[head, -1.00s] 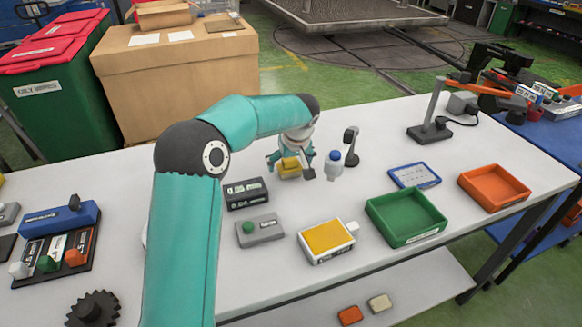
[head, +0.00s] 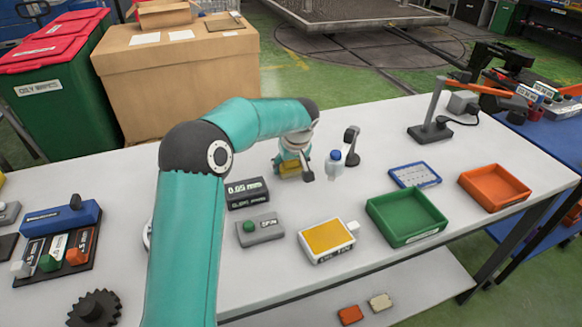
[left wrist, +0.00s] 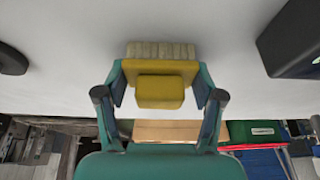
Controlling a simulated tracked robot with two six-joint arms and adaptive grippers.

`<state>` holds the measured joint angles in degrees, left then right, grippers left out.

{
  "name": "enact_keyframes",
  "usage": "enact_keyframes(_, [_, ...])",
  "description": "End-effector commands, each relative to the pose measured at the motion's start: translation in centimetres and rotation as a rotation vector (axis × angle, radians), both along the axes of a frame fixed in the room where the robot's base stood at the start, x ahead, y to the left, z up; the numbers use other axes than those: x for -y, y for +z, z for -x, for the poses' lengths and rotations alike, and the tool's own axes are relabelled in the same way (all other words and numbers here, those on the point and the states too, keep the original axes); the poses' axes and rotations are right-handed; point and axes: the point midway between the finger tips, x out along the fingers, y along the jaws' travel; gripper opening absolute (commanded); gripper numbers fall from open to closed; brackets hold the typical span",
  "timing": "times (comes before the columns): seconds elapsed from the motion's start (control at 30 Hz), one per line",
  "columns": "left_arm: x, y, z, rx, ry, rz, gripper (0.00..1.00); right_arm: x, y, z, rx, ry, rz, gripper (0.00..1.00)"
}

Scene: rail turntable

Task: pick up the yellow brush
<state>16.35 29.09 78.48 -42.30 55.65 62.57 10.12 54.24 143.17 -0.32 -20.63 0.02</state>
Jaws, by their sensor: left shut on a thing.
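The yellow brush (left wrist: 160,90) is between the two fingers of my left gripper in the left wrist view. It has a yellow body with a raised yellow block and pale bristles along one edge. My left gripper (left wrist: 160,98) is shut on it, one finger against each side. In the head view the brush (head: 289,170) shows as a yellow patch at my left gripper (head: 293,165), over the white table, partly covered by the fingers. I cannot tell whether the bristles touch the table. My right gripper is in neither view.
A white bottle with a blue cap (head: 335,165) stands just right of the gripper. A dark labelled box (head: 247,193) and a grey block with a green button (head: 260,230) are nearer. A green tray (head: 407,217) and an orange tray (head: 495,188) stand to the right on the white table (head: 390,290).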

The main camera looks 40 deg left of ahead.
Motion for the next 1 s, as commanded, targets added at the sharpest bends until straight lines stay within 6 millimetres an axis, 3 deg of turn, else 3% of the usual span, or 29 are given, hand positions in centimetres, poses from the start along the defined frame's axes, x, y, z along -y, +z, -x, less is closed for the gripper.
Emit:
enact_keyframes(0.17, [0.0, 0.6, -0.1, 0.001, 0.0, 0.0, 0.33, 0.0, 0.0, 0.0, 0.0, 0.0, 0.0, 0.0])
enact_keyframes(0.37, [0.0, 2.6, -0.1, 0.005, 0.0, -0.002, 0.33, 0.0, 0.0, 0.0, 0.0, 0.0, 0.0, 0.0])
enact_keyframes(1.0, [0.2, 17.6, -0.2, 0.004, -0.002, 0.0, 0.33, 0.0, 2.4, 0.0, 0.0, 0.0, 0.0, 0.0])
